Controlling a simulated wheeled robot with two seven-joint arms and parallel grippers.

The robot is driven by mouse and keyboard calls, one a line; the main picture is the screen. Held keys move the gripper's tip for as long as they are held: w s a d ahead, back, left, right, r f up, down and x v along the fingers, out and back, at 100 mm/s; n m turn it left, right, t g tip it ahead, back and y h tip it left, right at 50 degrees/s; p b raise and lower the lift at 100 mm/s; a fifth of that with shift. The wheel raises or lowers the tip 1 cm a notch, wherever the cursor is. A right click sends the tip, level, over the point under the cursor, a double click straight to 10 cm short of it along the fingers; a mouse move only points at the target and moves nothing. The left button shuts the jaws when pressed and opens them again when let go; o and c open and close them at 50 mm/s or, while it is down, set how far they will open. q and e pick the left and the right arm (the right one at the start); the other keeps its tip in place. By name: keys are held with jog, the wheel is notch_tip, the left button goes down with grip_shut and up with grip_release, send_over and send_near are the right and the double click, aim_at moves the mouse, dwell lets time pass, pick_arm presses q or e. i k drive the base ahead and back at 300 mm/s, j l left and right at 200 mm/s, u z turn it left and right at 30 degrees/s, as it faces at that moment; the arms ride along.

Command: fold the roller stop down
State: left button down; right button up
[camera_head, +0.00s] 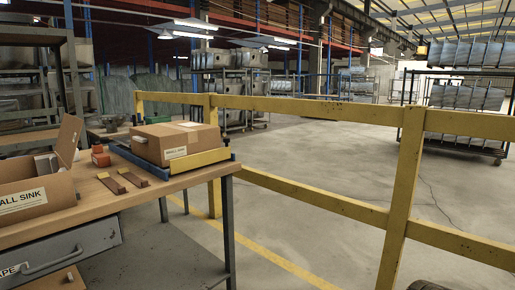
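A yellow bar (200,161), which looks like the roller stop, stands raised along the right end of the wooden workbench (95,203). A closed cardboard box (178,142) with a small-sink label sits right behind it; I cannot tell if they touch. The rollers are hidden under the box. Neither of my grippers shows in the head view.
An open carton (32,198) stands on the bench's left, with two brown strips (123,181) and a small orange item (100,157) nearby. A drawer (60,255) is below. A yellow railing (320,108) runs behind and right of the bench. Concrete floor in front is clear.

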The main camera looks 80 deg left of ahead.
aim_at(190, 162)
jog(key=u, duration=2.9)
jog(key=i+l, duration=0.1)
jog(key=i+u, duration=0.05)
